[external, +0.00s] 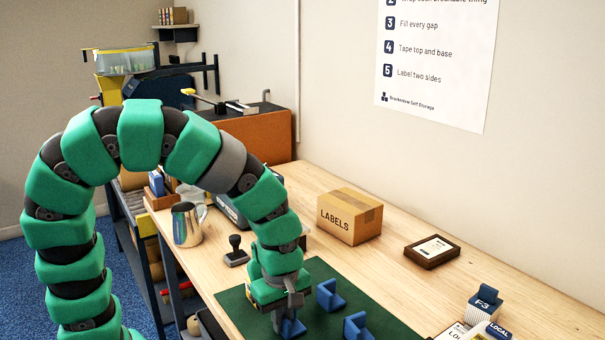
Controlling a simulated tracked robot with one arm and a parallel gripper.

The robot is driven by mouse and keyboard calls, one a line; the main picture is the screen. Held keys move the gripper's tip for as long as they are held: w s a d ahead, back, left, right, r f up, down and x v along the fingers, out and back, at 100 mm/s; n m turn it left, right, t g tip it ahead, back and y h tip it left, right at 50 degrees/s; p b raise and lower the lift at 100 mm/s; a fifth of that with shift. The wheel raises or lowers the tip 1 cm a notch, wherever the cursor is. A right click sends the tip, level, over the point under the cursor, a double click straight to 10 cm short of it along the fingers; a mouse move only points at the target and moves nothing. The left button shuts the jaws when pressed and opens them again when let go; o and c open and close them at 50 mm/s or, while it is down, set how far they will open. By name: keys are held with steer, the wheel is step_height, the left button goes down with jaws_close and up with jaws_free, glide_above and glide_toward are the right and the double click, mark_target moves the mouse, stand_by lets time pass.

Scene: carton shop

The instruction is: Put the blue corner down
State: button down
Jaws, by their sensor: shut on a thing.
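My gripper (290,302) is at the end of the green arm, pointing down over the green mat (236,306). It is shut on a blue corner (292,328), which shows below the fingers, low over the mat or touching it; I cannot tell which. A second blue corner (329,295) stands on the mat just right of my gripper. A third blue corner (357,326) is on the mat farther right, near the bottom of the view. The fingers partly hide the held corner.
A LABELS carton (349,216) stands behind the mat. A stamp (236,250) and a metal jug (187,224) are to the left. A framed card (432,251) lies at right, with a blue-topped F-3 block (484,304) nearer. Bare wood lies between carton and mat.

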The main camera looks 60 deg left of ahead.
steer(key=shift+f, duration=0.1)
steer(key=c, duration=1.5)
jaws_free()
step_height(320, 180, up, 12)
steer(key=shift+r+p, duration=0.15)
steer(key=shift+p, duration=0.5)
steer(key=w+a+r+m+t, duration=0.2)
steer(key=w+r+m+t, duration=0.4)
steer(key=r, duration=0.4)
steer(key=w+a+r+m+t, duration=0.1)
steer(key=a+r+m+t, duration=0.1)
steer(key=r, duration=0.8)
steer(key=w+a+r+m+t, duration=0.2)
steer(key=r+m, duration=0.4)
steer(key=r, duration=0.4)
steer(key=w+a+r+m+t, duration=0.1)
steer(key=a+r+m+t, duration=0.2)
steer(key=r, duration=0.7)
steer(key=shift+w+a+r+m+t, duration=0.1)
steer(key=shift+a+m+t, duration=0.15)
steer(key=shift+t, duration=0.35)
steer(key=shift+w+a+r+m+t, duration=0.15)
steer(key=shift+m+t, duration=0.1)
steer(key=shift+t, duration=0.35)
